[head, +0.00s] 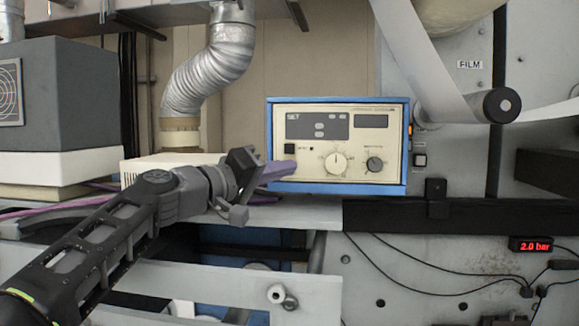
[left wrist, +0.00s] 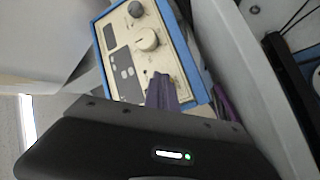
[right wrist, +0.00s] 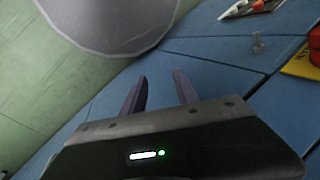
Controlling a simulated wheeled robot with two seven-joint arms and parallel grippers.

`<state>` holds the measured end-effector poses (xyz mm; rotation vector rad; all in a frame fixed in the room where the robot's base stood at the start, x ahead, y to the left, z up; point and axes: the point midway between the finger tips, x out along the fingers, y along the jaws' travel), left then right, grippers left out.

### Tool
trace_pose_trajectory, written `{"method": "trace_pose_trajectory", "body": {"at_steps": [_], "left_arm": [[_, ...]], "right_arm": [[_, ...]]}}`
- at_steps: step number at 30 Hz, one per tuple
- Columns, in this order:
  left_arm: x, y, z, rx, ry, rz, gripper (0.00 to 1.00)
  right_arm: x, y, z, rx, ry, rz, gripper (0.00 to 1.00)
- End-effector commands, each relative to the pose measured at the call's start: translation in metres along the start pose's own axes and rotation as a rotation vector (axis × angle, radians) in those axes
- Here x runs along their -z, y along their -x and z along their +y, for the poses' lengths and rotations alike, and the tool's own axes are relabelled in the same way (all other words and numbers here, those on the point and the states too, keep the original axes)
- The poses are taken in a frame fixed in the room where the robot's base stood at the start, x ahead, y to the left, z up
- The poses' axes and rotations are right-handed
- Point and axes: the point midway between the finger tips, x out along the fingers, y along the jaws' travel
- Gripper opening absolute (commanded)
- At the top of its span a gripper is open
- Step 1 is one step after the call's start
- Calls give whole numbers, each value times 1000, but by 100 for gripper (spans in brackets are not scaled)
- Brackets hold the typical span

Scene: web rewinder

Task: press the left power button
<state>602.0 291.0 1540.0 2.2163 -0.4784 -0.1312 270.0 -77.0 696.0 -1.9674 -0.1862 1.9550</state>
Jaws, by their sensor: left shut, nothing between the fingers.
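A cream control box (head: 337,146) with a blue frame stands on a ledge in the middle of the head view. A square black button (head: 289,149) sits at the left of its front panel, below a dark display. My left gripper (head: 284,170) is shut and empty, its purple fingertips just below that button at the box's lower left. Contact cannot be told. In the left wrist view the shut fingers (left wrist: 162,88) overlap the panel (left wrist: 135,45) and cover part of its lower edge. My right gripper (right wrist: 160,76) shows only in the right wrist view, open and empty.
The panel also has a large white knob (head: 336,162) and a smaller dark knob (head: 374,164). A silver duct (head: 212,62) hangs behind. A film roller (head: 501,105) is at right.

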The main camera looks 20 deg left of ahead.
Motion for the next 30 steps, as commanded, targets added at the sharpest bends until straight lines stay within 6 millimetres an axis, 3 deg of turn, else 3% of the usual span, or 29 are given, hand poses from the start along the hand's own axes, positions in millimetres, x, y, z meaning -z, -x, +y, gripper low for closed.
{"method": "trace_pose_trajectory", "body": {"at_steps": [30], "left_arm": [[4,-7,-4,0,0,0,0]], "right_arm": [[0,0,0,0,0,0,36]]}}
